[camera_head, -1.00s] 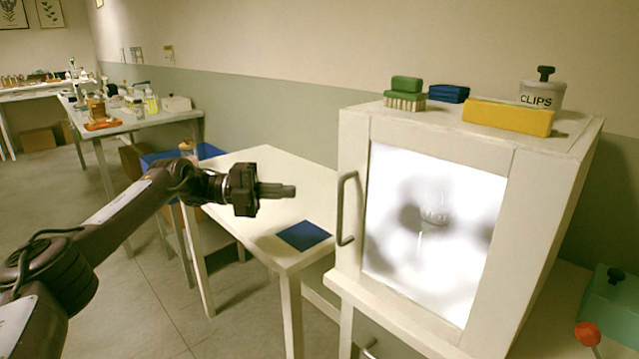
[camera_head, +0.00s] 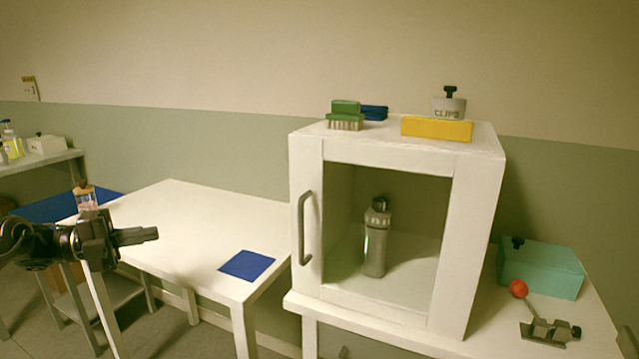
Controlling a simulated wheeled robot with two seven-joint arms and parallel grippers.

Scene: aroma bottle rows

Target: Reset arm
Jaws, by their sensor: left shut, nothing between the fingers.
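My left gripper (camera_head: 137,236) is at the left, its dark fingers shut and empty, pointing right in front of the white table (camera_head: 185,215). It is apart from the white cabinet (camera_head: 470,220), whose handle (camera_head: 303,228) is on the left of its front frame. A grey metal bottle (camera_head: 376,245) stands upright inside the cabinet and shows clearly through the front. My right gripper is not in view.
A blue square (camera_head: 247,265) lies on the white table. A small bottle (camera_head: 86,196) stands behind my left arm. A green brush (camera_head: 345,115), a yellow block (camera_head: 436,129) and a clips jar (camera_head: 449,106) sit on the cabinet. A teal box (camera_head: 541,270) stands at right.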

